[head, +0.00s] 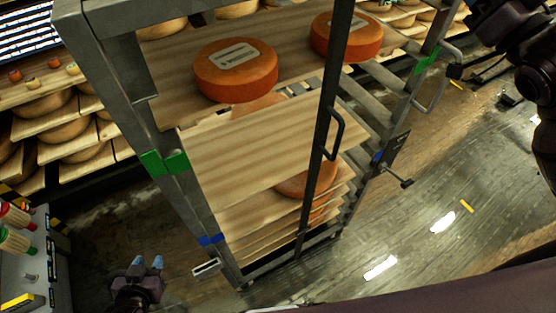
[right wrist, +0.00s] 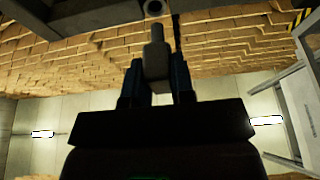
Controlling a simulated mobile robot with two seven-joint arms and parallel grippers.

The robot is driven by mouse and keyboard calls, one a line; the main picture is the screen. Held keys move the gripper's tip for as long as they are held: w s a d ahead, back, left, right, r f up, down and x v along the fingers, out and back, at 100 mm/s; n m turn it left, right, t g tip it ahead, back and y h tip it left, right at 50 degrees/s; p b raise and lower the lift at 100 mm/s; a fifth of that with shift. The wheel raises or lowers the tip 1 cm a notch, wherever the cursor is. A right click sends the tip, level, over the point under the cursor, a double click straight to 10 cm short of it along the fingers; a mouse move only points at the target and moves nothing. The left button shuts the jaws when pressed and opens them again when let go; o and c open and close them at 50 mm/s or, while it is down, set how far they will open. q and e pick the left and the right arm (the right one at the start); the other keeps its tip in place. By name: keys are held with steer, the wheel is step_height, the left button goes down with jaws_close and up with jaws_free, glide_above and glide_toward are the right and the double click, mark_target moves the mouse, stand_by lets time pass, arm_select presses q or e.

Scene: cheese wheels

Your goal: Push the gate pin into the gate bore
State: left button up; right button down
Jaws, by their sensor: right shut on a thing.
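My right gripper (right wrist: 157,78) is shut on the gate pin (right wrist: 155,60), a grey stepped cylinder whose narrower end points away from the fingers. In the right wrist view, a pale ring with a dark hole, which looks like the gate bore (right wrist: 154,7), sits just above the pin's tip at the top edge. The tip looks apart from it; the depth between them is unclear. In the head view my right arm reaches in at the upper right, and the pin cannot be made out. My left gripper (head: 147,264) is open and empty at the lower left, its blue-tipped fingers apart.
A grey metal rack (head: 105,75) holds wooden shelves with orange cheese wheels (head: 236,70). A dark upright bar (head: 330,90) with a handle crosses its front. Floor at right is mostly clear.

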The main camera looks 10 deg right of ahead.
steer(key=s, duration=0.1)
steer(key=s+d, duration=0.1)
steer(key=shift+s, duration=0.35)
stand_by(0.4)
stand_by(0.4)
